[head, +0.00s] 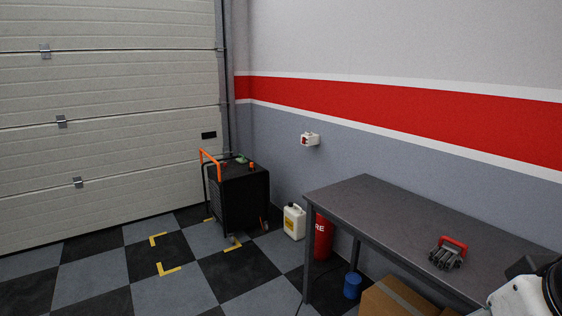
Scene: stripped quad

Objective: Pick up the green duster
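A small green item (241,160), which may be the green duster, lies on top of a black wheeled cabinet (240,198) by the corner. It is too small and far away for me to make out its shape. My gripper cannot be made out. Only white and black parts of my own arm show at the lower right edge, far from the cabinet.
The cabinet has an orange handle (210,160). A grey table (375,205) on the right bears a red-handled tool (448,252). A white canister (294,222), red cylinder (323,238), blue container (352,285) and cardboard box (392,298) stand nearby. The checkered floor at left is clear.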

